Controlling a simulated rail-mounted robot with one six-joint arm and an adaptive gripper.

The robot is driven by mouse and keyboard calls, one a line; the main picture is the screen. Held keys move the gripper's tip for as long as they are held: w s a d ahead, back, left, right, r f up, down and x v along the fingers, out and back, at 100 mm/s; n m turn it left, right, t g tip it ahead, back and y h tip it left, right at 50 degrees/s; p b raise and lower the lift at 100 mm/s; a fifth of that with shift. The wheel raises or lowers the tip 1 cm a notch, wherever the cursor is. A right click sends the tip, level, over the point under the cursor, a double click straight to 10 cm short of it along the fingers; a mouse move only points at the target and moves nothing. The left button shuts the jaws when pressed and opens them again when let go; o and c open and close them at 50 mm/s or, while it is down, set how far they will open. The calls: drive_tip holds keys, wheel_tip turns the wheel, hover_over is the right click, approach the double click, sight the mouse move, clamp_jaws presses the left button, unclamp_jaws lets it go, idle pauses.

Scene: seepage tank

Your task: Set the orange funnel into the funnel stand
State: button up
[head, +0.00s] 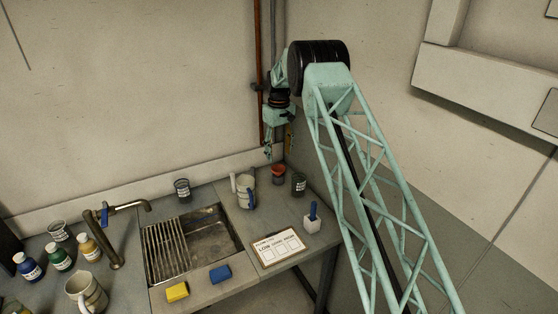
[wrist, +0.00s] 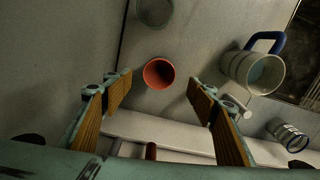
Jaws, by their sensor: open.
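The orange funnel (head: 278,170) stands mouth up in the back corner of the bench, right of the jug. In the wrist view it shows as a round orange-red mouth (wrist: 159,73), lying beyond the fingertips and roughly centred between them. My gripper (wrist: 160,92) is open and empty, its two wood-faced fingers spread wide apart. In the head view my gripper (head: 268,150) hangs above and slightly left of the funnel, apart from it. I cannot make out the funnel stand for certain in either view.
A blue-handled jug (head: 245,191) stands left of the funnel; it also shows in the wrist view (wrist: 252,70). A dark beaker (head: 299,184) stands close on the right. A wall and a brown pipe (head: 258,75) are behind. The sink (head: 205,250) lies front left.

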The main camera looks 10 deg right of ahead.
drive_tip(key=shift+r, duration=1.25)
drive_tip(key=shift+r, duration=0.1)
drive_tip(key=s+r+m+t+b, duration=0.1)
drive_tip(key=s+r, duration=0.5)
drive_tip(key=r, duration=0.4)
drive_tip(key=s+r+b, duration=0.2)
drive_tip(key=s+r, duration=0.4)
drive_tip(key=r, duration=0.3)
drive_tip(key=s+r+m+t+b, duration=0.1)
drive_tip(key=s+r+b, duration=0.1)
drive_tip(key=s+r, duration=0.6)
drive_tip(key=s+r+b, duration=0.1)
drive_tip(key=s+r, duration=0.4)
drive_tip(key=s, duration=0.7)
drive_tip(key=s+f+m+t+b, duration=0.15)
drive_tip(key=s+b, duration=0.25)
drive_tip(key=s, duration=3.1)
drive_tip(key=s+f+b, duration=0.1)
drive_tip(key=s+f, duration=0.2)
drive_tip(key=s, duration=0.3)
drive_tip(key=s+f+m+b, duration=0.1)
drive_tip(key=s+f, duration=0.2)
drive_tip(key=s, duration=0.4)
drive_tip(key=shift+a+f, duration=0.15)
drive_tip(key=shift+f, duration=0.15)
drive_tip(key=shift+w+t, duration=0.1)
drive_tip(key=shift+t, duration=0.15)
